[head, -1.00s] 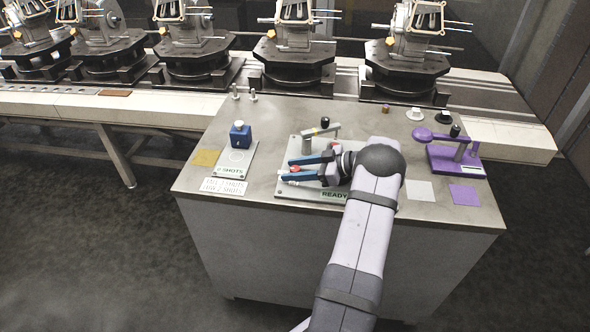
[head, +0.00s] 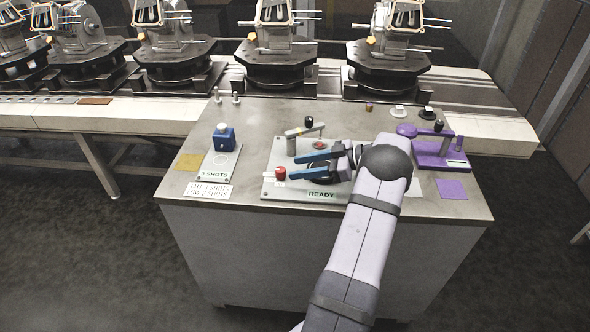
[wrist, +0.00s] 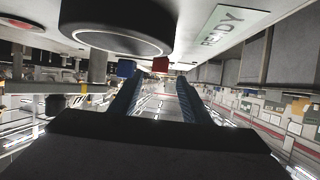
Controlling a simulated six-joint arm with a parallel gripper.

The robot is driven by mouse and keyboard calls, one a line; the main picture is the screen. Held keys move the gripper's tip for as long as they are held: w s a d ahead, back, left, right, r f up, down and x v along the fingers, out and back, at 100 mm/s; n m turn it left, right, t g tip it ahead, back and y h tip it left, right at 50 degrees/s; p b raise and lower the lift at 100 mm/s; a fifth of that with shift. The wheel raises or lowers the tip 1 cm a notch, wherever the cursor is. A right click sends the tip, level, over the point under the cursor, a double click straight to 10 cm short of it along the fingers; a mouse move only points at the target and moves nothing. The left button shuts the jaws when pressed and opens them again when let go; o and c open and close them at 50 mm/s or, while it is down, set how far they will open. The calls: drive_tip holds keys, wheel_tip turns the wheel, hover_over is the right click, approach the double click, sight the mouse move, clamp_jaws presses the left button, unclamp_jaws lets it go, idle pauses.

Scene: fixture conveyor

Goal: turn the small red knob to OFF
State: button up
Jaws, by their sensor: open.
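The small red knob (head: 280,173) stands at the left front of a pale panel (head: 270,193) on the grey bench. It also shows in the wrist view (wrist: 160,65), ahead of the fingertips and near the gap between them. My gripper (head: 296,166) is open and empty, with blue fingers pointing left. In the head view its fingertips lie just right of the knob, apart from it. A small white mark shows by the knob, but its lettering and the knob's pointing direction are too small to read. The READY label (head: 321,195) is at the panel's front edge.
A grey lever with a black knob (head: 308,122) and a flat red disc (head: 319,145) are behind the fingers. A blue block (head: 223,138) stands left on a SHOTS plate. A purple lever device (head: 440,150) stands right. The conveyor with fixtures runs behind.

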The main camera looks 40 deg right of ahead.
idle(0.3)
drive_tip(key=shift+w+a+r, duration=0.1)
drive_tip(key=shift+w+r, duration=0.1)
drive_tip(key=shift+w, duration=0.1)
drive_tip(key=w+a+r+m+t+h+b, duration=0.25)
drive_tip(key=w+a+r+t, duration=0.35)
drive_tip(key=w+r, duration=0.45)
drive_tip(key=w+a+r+m+t+h+b, duration=0.1)
drive_tip(key=w+a+r+t+h, duration=0.25)
drive_tip(key=w+r+t, duration=0.65)
drive_tip(key=m+g+h+b, duration=0.2)
drive_tip(key=m+g+h, duration=1.85)
drive_tip(key=g, duration=0.35)
approach(277, 172)
drive_tip(key=d, duration=0.4)
drive_tip(key=shift+w, duration=0.4)
drive_tip(key=shift+w+d+r+p, duration=0.15)
drive_tip(key=shift+d+p, duration=0.15)
drive_tip(key=shift+d, duration=0.95)
drive_tip(key=shift+w+d+f+p, duration=0.1)
drive_tip(key=shift+w+d+p, duration=0.15)
drive_tip(key=shift+d, duration=0.95)
drive_tip(key=shift+w+d+r+p, duration=0.1)
drive_tip(key=shift+d+p, duration=0.2)
drive_tip(key=shift+d, duration=0.95)
